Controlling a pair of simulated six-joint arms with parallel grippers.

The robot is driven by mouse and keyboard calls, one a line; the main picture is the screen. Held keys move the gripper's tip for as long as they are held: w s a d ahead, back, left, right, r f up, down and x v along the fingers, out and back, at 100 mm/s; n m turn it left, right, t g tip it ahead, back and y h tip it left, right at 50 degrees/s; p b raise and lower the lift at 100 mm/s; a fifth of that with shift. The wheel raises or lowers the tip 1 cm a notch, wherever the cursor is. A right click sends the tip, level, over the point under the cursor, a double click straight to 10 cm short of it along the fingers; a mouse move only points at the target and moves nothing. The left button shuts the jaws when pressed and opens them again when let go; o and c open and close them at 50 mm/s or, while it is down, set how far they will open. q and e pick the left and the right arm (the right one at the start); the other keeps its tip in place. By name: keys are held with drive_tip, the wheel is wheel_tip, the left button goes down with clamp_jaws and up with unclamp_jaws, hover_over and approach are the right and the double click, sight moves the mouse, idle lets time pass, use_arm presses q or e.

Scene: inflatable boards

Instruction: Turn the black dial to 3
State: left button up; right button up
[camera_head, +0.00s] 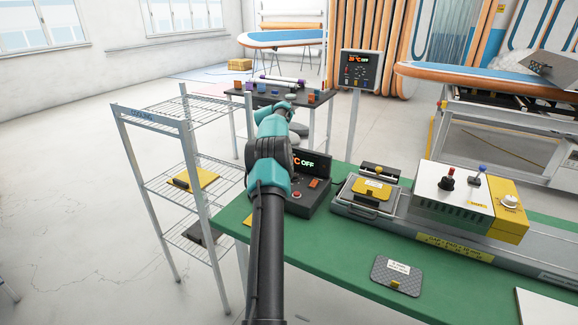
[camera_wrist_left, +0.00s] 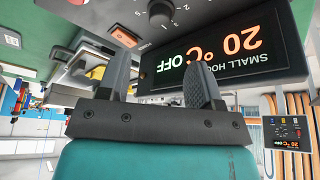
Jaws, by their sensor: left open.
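The display (camera_wrist_left: 215,45) on the panel appears upside down and reads 20 °C OFF. In the head view the dark control box (camera_head: 308,200) stands on the green bench, and my arm hides part of it, including the dial. My right gripper is not in view.
An orange switch (camera_wrist_left: 124,37) is near the dial. On the green bench (camera_head: 345,265) are a press with a yellow plate (camera_head: 371,189), a grey pad (camera_head: 397,273) and a white-and-yellow machine (camera_head: 455,195). A wire shelf (camera_head: 165,115) stands left of the bench.

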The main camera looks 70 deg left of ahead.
use_arm(q)
drive_tip(key=v, duration=0.7)
drive_tip(key=shift+r, duration=0.2)
drive_tip(key=shift+s, duration=0.15)
